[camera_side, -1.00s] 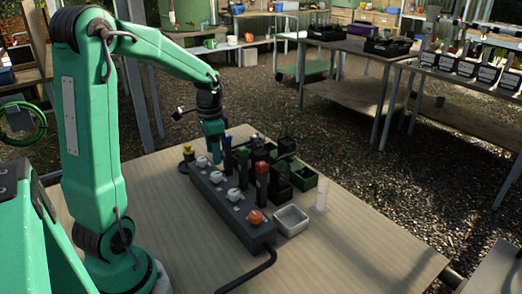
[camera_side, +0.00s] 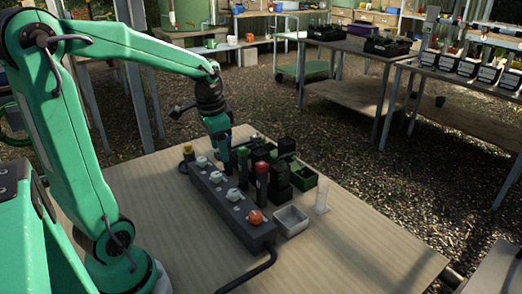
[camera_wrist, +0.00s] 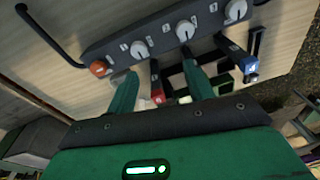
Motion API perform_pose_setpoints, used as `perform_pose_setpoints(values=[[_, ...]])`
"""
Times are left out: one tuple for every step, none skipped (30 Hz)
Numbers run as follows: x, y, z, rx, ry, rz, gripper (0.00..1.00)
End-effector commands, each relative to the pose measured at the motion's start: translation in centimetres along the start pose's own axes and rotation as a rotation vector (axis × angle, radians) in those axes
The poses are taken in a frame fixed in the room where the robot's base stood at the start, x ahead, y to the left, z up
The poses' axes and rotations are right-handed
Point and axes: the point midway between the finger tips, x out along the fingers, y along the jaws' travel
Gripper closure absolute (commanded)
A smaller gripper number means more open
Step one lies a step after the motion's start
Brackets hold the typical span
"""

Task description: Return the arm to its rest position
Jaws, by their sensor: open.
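My green gripper (camera_side: 217,150) hangs tilted above the far part of a dark grey knob panel (camera_side: 228,207), close to the upright tubes behind it. In the wrist view my gripper (camera_wrist: 159,72) has its two green fingers spread apart, with nothing held between them. A blue-topped tube (camera_wrist: 250,68) shows in the wrist view, right of the fingers. In the side view my gripper partly covers the tubes at the far end.
Black holders (camera_side: 281,174) and a green bin (camera_side: 303,179) stand behind the tubes. A black cable (camera_side: 258,272) leaves the panel. The table's (camera_side: 365,258) front right is clear.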

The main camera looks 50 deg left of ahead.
Motion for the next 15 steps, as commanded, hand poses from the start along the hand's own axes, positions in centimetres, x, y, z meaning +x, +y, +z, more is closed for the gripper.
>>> perform_pose_setpoints(values=[[-0.8, 1.1, 0.1, -0.003, 0.023, -0.009, 0.48], [-1.1, 1.6, 0.2, -0.008, 0.035, -0.014, 0.48], [-1.6, 2.4, 0.3, -0.016, 0.052, -0.019, 0.48], [-1.9, 2.9, 0.5, -0.021, 0.063, -0.022, 0.48], [-2.2, 3.4, 0.6, -0.027, 0.075, -0.025, 0.48], [-2.6, 4.2, 0.8, -0.035, 0.091, -0.027, 0.48], [-2.9, 4.7, 0.9, -0.040, 0.105, -0.030, 0.48], [-3.1, 5.2, 1.1, -0.045, 0.117, -0.031, 0.48], [-3.5, 5.9, 1.4, -0.054, 0.134, -0.033, 0.48], [-3.7, 6.4, 1.5, -0.059, 0.147, -0.034, 0.48], [-4.0, 6.8, 1.8, -0.065, 0.161, -0.034, 0.48], [-4.3, 7.5, 2.0, -0.072, 0.179, -0.034, 0.48], [-4.5, 8.0, 2.3, -0.078, 0.191, -0.033, 0.48], [-4.7, 8.4, 2.5, -0.083, 0.204, -0.032, 0.48], [-4.9, 9.0, 2.8, -0.092, 0.221, -0.030, 0.48]])
